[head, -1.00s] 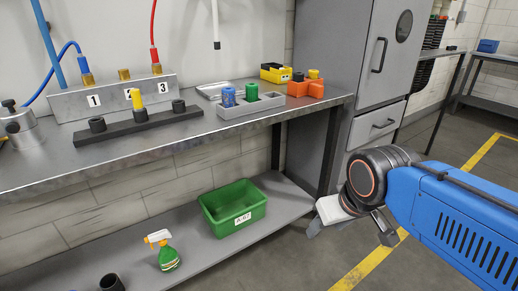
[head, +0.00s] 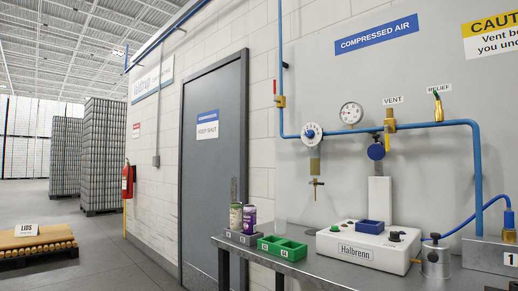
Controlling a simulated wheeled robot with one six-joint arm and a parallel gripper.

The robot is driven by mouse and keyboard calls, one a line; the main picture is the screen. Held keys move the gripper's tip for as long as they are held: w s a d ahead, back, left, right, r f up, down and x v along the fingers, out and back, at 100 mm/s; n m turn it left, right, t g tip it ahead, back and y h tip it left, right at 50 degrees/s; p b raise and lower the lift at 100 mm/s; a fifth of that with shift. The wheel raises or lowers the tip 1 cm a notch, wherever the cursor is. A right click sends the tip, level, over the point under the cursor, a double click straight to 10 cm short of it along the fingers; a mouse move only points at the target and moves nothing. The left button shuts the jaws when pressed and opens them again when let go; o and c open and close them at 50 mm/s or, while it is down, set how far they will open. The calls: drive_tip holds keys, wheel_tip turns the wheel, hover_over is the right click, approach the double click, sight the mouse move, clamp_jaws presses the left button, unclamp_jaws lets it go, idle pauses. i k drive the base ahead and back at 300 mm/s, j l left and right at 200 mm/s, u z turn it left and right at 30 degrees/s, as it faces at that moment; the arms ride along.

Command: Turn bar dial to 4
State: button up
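My gripper is not in view.
A white Halbrenn machine (head: 368,246) stands on the metal bench below the pipe. A green tray (head: 283,247) and two cans in a grey holder (head: 241,238) are at its left. A grey door (head: 212,170) and open floor lie further left.

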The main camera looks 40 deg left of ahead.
sight(309, 134)
drive_tip(key=u, duration=1.25)
